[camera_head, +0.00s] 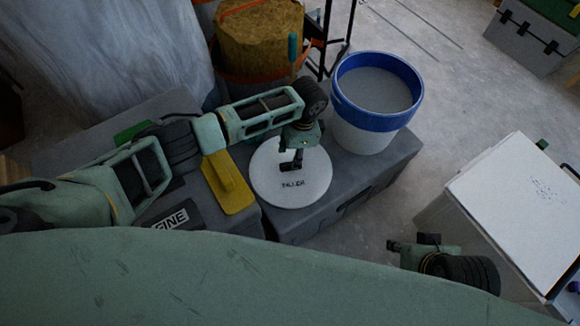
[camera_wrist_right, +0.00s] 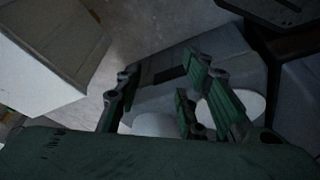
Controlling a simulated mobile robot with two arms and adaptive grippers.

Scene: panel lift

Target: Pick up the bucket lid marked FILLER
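The round white lid marked FILLER (camera_head: 270,184) lies flat on a dark grey case, its lettering facing up. My left gripper (camera_head: 290,168) points down over the middle of the lid. Its fingertips are at or just above the lid; I cannot tell if they touch it or how far apart they are. My right gripper (camera_head: 408,244) is away from the lid, low at the right in the head view. In the right wrist view its fingers (camera_wrist_right: 158,108) are spread with nothing between them. Pale round shapes beyond them are too dark to identify.
A white bucket with a blue rim (camera_head: 348,130) stands right behind the lid on the grey case (camera_head: 350,190). A yellow tool (camera_head: 228,183) lies left of the lid. A white-topped box (camera_head: 520,200) stands at right. Floor is clear between.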

